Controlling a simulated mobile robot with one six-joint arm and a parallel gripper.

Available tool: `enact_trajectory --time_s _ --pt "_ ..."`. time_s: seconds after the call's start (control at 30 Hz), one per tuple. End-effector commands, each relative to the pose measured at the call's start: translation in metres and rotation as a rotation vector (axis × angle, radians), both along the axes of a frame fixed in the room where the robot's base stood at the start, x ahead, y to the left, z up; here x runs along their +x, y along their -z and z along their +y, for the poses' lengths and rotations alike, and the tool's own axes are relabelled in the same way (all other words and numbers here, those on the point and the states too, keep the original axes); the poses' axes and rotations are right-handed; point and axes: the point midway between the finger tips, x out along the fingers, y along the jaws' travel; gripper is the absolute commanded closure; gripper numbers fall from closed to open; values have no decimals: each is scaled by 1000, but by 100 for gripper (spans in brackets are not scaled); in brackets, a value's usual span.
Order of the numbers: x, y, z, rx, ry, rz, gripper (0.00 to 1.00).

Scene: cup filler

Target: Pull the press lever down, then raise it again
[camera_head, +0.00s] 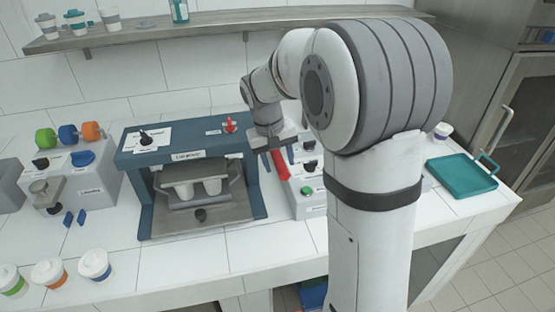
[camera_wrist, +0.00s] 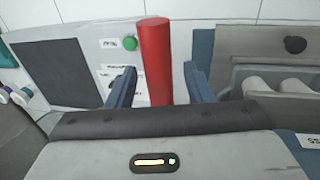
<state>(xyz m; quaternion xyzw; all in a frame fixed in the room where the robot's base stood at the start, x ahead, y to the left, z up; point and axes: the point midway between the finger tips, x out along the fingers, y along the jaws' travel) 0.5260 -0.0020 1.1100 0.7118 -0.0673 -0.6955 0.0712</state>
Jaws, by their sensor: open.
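The press lever is a red bar that shows in the head view (camera_head: 281,164) at the right side of the blue press frame (camera_head: 258,195). In the wrist view the red lever (camera_wrist: 156,50) stands upright in the picture, between my two fingers. My gripper (camera_wrist: 160,85) is open around it, with a visible gap on each side, so it does not appear to be clamped. In the head view my gripper (camera_head: 274,143) is just above the lever and hides its upper part.
A grey control box (camera_head: 308,205) with a green button is close on the lever's right. A teal tray (camera_head: 462,175) lies farther right. Lidded cups (camera_head: 95,265) stand at the counter's front left.

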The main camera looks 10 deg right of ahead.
Motion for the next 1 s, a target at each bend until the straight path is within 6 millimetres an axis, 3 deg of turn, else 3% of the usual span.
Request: enact_trajectory --time_s 0.17,0.4,0.6,1.0 --pt "1 -12 2 0 -1 -5 53" --pt "-1 -52 11 1 -2 -5 53" --pt "-1 -73 15 1 0 -2 53" --pt "-2 -76 15 0 0 0 53"
